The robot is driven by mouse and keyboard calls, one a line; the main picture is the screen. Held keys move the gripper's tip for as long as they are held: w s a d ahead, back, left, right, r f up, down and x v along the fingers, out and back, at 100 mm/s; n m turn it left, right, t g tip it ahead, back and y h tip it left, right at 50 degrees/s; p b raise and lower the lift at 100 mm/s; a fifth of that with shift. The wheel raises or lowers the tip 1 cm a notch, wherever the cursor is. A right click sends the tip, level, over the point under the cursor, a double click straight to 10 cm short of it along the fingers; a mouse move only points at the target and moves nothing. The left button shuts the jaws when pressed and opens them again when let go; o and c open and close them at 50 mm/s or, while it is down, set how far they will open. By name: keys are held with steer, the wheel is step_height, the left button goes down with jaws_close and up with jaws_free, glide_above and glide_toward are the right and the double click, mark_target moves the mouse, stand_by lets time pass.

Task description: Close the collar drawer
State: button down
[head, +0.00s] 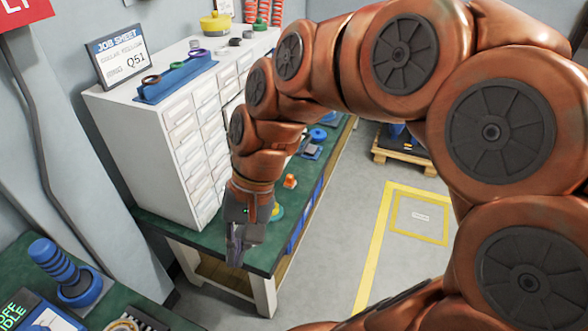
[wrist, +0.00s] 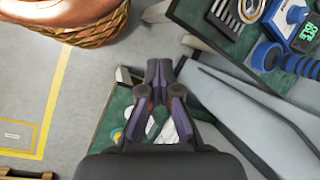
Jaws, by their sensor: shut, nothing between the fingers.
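A white cabinet (head: 140,145) with columns of small drawers (head: 183,140) stands on a green-topped bench (head: 178,238). The drawer fronts I can see look flush, but my arm hides the cabinet's right part. I cannot tell which one is the collar drawer or whether it is open. My gripper (head: 235,258) points down by the bench's near end, in front of the cabinet's lower near corner. It is shut and empty. In the wrist view my gripper (wrist: 159,72) covers part of the bench, and a small bit of the white cabinet shows below it.
A blue rack (head: 175,78) with rings and a job sheet sign (head: 120,55) reading Q51 stand on the cabinet. A second green bench (head: 120,315) at lower left holds a blue ribbed device (head: 75,280). An orange item (head: 290,181) lies on the bench.

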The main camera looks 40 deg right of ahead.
steer(key=w+d+f+m+t+y+b, duration=0.3)
steer(key=w+d+m+b, duration=0.2)
steer(key=w+b, duration=0.25)
steer(key=w+d+f+m+t+y+b, duration=0.35)
steer(key=w+d+m+b, duration=0.25)
steer(key=w, duration=0.3)
steer(key=d+f+m+t+h+b, duration=0.1)
steer(key=d+f+m+t+b, duration=0.3)
steer(key=d, duration=0.6)
steer(key=d+f+m+t+b, duration=0.25)
steer(key=d+m, duration=0.25)
steer(key=d, duration=0.5)
steer(key=d+f+m+t+h+b, duration=0.1)
steer(key=d+f+m+t+b, duration=0.3)
steer(key=d, duration=0.6)
steer(key=r+b+x, duration=0.1)
steer(key=b+x, duration=0.3)
steer(key=x, duration=1)
steer(key=shift+w+m+b, duration=0.25)
steer(key=shift+m+b, duration=0.1)
steer(key=shift+m, duration=0.05)
steer(key=shift+w+a, duration=0.1)
steer(key=shift+a, duration=0.05)
